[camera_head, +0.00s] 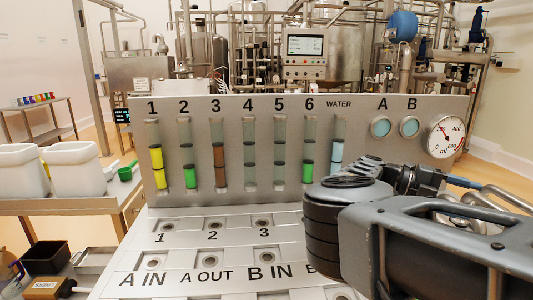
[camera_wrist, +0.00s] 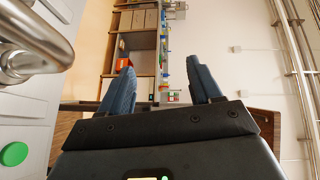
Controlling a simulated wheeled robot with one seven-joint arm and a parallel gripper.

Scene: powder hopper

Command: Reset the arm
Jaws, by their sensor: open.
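My gripper shows in the wrist view (camera_wrist: 163,88), with its two blue fingers spread wide apart and nothing between them. My dark arm fills the lower right of the head view and hides part of the lower panel. The fingertips cannot be made out clearly in the head view. Behind the arm stands the hopper panel (camera_head: 262,150) with upright tubes numbered 1 to 6 and one marked WATER, round windows A and B, and a dial gauge (camera_head: 446,137). Tubes 1, 2, 3 and 6 show yellow, green, brown and green contents.
White bins (camera_head: 90,167) and a green scoop (camera_head: 125,174) are on a side table at left. A black box (camera_head: 45,258) sits lower left. In the wrist view a metal pipe (camera_wrist: 35,45) and a green button (camera_wrist: 14,153) are close at left; a shelf (camera_wrist: 138,50) is farther off.

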